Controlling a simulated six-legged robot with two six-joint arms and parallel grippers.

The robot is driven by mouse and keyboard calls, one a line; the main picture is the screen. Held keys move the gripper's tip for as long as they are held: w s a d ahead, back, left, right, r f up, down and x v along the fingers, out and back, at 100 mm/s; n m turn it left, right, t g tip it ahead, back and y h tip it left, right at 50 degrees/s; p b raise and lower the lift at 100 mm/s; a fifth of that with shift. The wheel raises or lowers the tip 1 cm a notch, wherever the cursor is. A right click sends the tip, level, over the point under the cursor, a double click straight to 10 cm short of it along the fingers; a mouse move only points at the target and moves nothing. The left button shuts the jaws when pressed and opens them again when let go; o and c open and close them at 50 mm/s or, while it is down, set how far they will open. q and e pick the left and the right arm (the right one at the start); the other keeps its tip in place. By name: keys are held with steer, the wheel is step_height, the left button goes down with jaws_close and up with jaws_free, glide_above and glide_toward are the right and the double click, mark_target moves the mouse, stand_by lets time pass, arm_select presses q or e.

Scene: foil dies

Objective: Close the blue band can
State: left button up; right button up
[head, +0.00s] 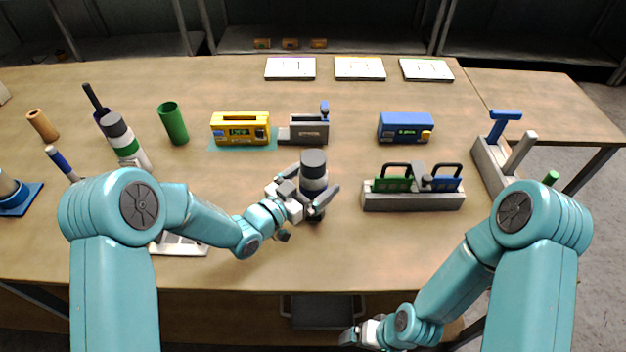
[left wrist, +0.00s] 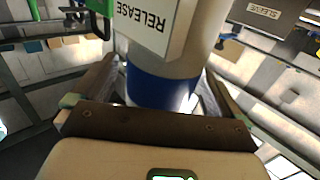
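The blue band can (head: 314,171) stands upright near the middle of the table, with a dark grey top part and a pale body. In the left wrist view its blue band (left wrist: 160,88) lies between my fingers. My left gripper (head: 318,190) has one finger on each side of the can; in the wrist view both fingers appear to lie against it. A white block marked RELEASE (left wrist: 152,22) partly covers the can there. The can's lower end is mostly hidden in the head view. My right gripper (head: 358,336) is low, in front of the table edge, away from the can.
A green-banded can (head: 126,147) stands at left, near a green cylinder (head: 173,124). Behind are a yellow device (head: 240,128), a grey fixture (head: 309,128) and a blue device (head: 405,127). A grey rack (head: 413,201) is right of the can. The table front right of centre is clear.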

arm_select(q)
steer(key=shift+s, duration=0.1)
steer(key=shift+r, duration=0.2)
steer(key=shift+a+f, duration=0.1)
steer(key=shift+a, duration=0.1)
steer(key=b+v, duration=0.2)
steer(key=v, duration=0.9)
steer(key=shift+s+a+b, duration=0.15)
steer(key=shift+s+b, duration=0.15)
